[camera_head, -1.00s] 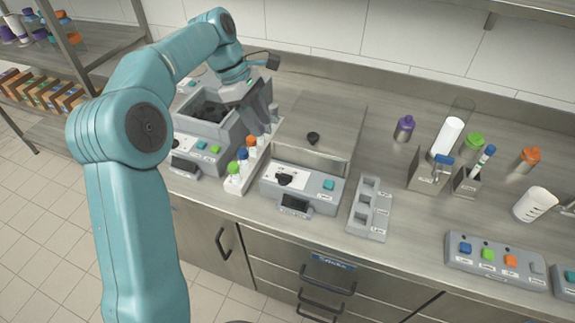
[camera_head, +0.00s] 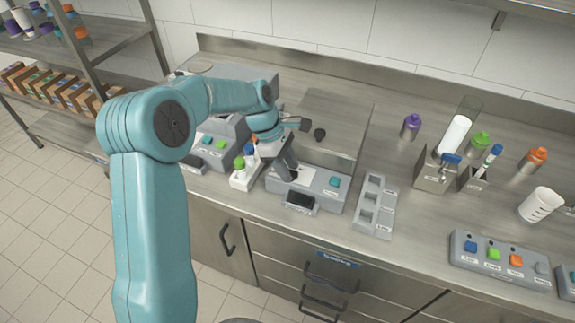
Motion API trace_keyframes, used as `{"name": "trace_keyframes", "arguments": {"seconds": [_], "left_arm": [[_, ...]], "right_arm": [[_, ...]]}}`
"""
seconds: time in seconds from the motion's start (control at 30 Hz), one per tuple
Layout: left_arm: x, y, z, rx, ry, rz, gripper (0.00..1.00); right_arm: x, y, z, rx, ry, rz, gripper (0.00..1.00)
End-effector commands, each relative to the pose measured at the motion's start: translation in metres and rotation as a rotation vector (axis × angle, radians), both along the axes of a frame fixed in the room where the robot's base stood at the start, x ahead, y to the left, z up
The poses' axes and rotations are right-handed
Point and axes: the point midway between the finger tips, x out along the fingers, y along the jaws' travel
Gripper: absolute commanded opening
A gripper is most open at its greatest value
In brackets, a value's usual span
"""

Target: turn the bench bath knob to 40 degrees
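The bench bath is the grey unit (camera_head: 318,194) with a flat steel lid (camera_head: 335,108) at the middle of the bench. Its front panel has a teal button (camera_head: 335,182), a white dial plate (camera_head: 304,177) and a small dark display (camera_head: 300,199), whose reading is too small to make out. My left gripper (camera_head: 292,175) points down at the dial plate and covers the panel knob. I cannot tell whether it touches the knob, or how far its fingers are apart. My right gripper is not in view.
A tube rack (camera_head: 243,178) with coloured caps stands close left of the bath, beside another grey unit (camera_head: 215,150). A grey slotted holder (camera_head: 374,206) stands close on the right. Bottles and a button box (camera_head: 500,262) are further right.

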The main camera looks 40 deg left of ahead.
Motion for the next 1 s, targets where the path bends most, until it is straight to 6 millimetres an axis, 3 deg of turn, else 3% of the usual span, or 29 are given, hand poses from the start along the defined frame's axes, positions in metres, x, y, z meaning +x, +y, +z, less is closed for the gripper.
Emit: {"name": "trace_keyframes", "arguments": {"seconds": [0.17,0.27,0.3,0.67,1.0], "left_arm": [[0.0,0.0,0.0,0.0,-0.001,0.0,0.38],[0.0,0.0,0.0,0.0,0.0,0.0,0.06],[0.0,0.0,0.0,0.0,0.0,0.0,0.0],[0.001,0.001,0.002,0.0,0.001,-0.03,0.0],[0.002,0.001,0.004,0.0,0.001,-0.245,0.0]], "right_arm": [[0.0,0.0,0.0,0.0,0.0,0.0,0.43],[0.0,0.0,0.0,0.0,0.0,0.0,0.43],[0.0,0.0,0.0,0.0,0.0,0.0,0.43],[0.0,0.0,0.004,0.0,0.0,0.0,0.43],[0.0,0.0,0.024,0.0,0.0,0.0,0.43]]}}
